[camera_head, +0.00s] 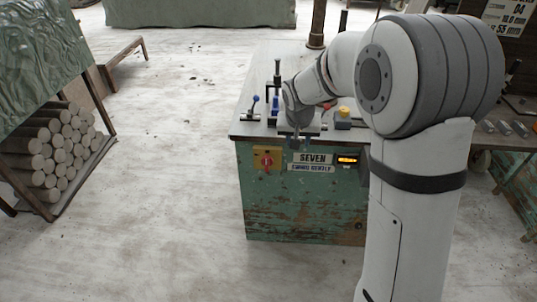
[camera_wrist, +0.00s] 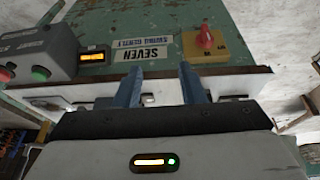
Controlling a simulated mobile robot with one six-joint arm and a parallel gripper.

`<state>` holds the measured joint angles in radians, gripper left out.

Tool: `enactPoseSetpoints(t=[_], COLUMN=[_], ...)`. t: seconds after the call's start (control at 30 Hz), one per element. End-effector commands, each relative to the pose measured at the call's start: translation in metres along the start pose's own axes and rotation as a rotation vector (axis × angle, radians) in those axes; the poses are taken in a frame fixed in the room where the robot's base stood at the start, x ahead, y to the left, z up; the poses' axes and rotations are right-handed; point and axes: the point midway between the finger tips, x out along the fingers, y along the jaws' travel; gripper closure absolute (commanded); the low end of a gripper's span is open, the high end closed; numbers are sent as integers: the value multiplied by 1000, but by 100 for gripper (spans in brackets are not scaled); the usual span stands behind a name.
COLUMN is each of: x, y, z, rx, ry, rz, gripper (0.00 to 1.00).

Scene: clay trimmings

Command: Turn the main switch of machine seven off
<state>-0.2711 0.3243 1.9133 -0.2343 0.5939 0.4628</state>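The main switch is a red rotary knob (camera_head: 267,160) on a yellow plate at the upper left of the green front panel of machine seven (camera_head: 290,212). Its grip looks roughly upright. In the wrist view the knob (camera_wrist: 205,38) is at the upper right, on its yellow plate (camera_wrist: 222,47). The "SEVEN" sign (camera_head: 313,158) is right of the switch; it shows upside down in the wrist view (camera_wrist: 141,52). My gripper (camera_head: 301,143) is at the machine's top front edge, above the sign. Its two blue-grey fingers (camera_wrist: 160,70) are apart and empty, pointing towards the panel, not touching the knob.
A lit orange display (camera_head: 347,160) is right of the sign. A grey box with a green button (camera_wrist: 41,74) and a red button is beside it. Stacked clay rolls (camera_head: 45,150) are left; the floor between is clear.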

Motion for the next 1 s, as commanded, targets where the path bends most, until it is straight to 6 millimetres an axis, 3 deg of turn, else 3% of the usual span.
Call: enactPoseSetpoints(t=[0.03, 0.1, 0.3, 0.5, 1.0], x=[31, 61, 128, 153, 219], y=[-18, -40, -89, -108, -110], z=[-6, -15, -27, -29, -32], rx=[-7, -8, -11, -10, -9], ry=[2, 13, 38, 47, 46], rz=[-3, -10, -31, -41, -41], gripper=[64, 64, 64, 64, 64])
